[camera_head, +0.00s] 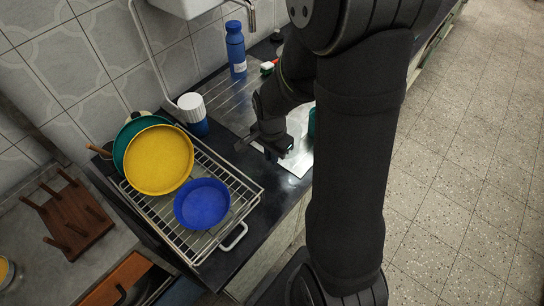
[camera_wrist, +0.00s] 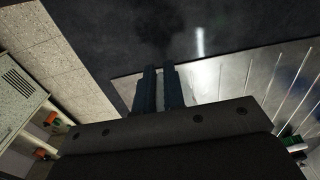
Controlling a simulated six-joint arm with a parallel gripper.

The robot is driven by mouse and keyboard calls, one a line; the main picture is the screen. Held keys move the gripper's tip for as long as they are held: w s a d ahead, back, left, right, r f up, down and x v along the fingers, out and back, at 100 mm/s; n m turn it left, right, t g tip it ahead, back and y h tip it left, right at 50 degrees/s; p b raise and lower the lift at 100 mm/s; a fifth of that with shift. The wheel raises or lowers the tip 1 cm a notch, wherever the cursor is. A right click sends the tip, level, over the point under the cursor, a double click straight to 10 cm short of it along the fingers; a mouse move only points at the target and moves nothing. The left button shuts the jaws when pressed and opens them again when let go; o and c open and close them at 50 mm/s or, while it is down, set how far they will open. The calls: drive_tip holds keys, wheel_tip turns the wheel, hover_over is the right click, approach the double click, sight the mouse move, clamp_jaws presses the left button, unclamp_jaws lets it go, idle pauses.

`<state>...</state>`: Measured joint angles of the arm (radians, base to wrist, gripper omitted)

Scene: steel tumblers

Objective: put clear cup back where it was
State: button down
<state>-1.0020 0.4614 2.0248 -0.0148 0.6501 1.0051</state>
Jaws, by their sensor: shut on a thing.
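My gripper (camera_head: 262,143) is low over the dark counter, between the dish rack and the steel sheet by the sink. In the wrist view its two dark fingers (camera_wrist: 160,88) are close together with a narrow gap. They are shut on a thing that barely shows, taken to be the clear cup. Its outline cannot be made out in either view, so its tilt and whether it touches the counter cannot be told. A teal thing (camera_head: 311,122) is mostly hidden behind my arm.
A wire dish rack (camera_head: 247,190) holds a yellow plate (camera_head: 158,160), a green plate (camera_head: 124,136) and a blue bowl (camera_head: 202,204). A blue-and-white cup (camera_head: 194,115) and a blue bottle (camera_head: 236,50) stand near the wall. A wooden peg rack (camera_head: 68,218) is at left.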

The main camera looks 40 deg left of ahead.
drive_tip(key=shift+f, duration=0.65)
drive_tip(key=shift+f, duration=0.15)
drive_tip(key=c, duration=1.5)
unclamp_jaws()
wheel_tip(320, 180, up, 12)
drive_tip(key=shift+r, duration=0.2)
drive_tip(key=shift+f, duration=0.1)
drive_tip(key=shift+f, duration=5.25)
